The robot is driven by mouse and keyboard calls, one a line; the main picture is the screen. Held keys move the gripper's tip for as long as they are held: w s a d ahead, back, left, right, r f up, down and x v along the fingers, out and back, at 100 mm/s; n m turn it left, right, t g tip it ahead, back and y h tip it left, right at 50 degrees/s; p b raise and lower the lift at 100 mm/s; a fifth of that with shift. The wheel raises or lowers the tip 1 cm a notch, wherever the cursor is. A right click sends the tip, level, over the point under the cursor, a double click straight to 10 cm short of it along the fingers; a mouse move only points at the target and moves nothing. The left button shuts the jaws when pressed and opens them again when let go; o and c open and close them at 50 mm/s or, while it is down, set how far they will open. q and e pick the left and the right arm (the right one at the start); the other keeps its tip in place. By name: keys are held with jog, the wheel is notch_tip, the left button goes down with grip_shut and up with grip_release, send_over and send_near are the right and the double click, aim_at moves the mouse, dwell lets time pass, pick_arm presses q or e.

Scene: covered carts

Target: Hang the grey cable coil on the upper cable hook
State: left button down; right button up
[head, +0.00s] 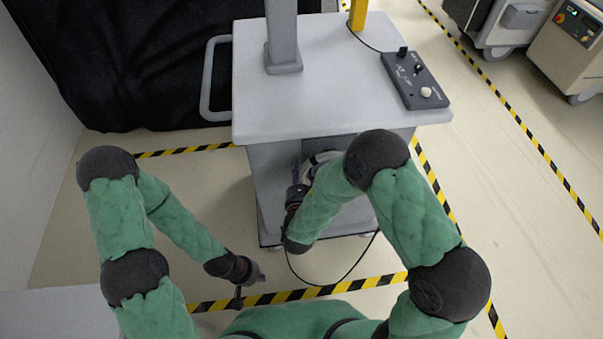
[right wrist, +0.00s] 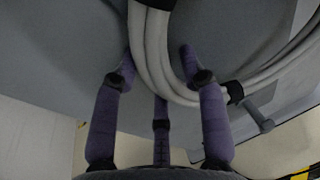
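The grey cable coil (right wrist: 150,55) is a thick bundle of pale loops with black straps in the right wrist view. In the head view only part of the coil (head: 318,160) shows, under the tabletop at the cart's front, behind my right arm. My right gripper (right wrist: 158,55) straddles the bundle: one finger is outside the loop, one inside, with a small gap beside the inner finger. It is open around the coil. In the head view, my right gripper (head: 298,192) is partly hidden. My left gripper (head: 250,286) is open and empty, low over the floor. I cannot make out the upper hook.
The grey cart (head: 290,110) carries a column (head: 283,35) and a control box (head: 415,80) on top, with a handle (head: 208,80) at its left. A grey peg (right wrist: 258,115) juts out beside the coil. A thin black cable (head: 350,268) droops near the floor.

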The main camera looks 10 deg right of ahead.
jog(key=shift+o, duration=0.8)
jog(key=shift+s, duration=0.15)
jog(key=v, duration=1.1)
jog(key=shift+s, duration=0.35)
jog(key=shift+r, duration=0.1)
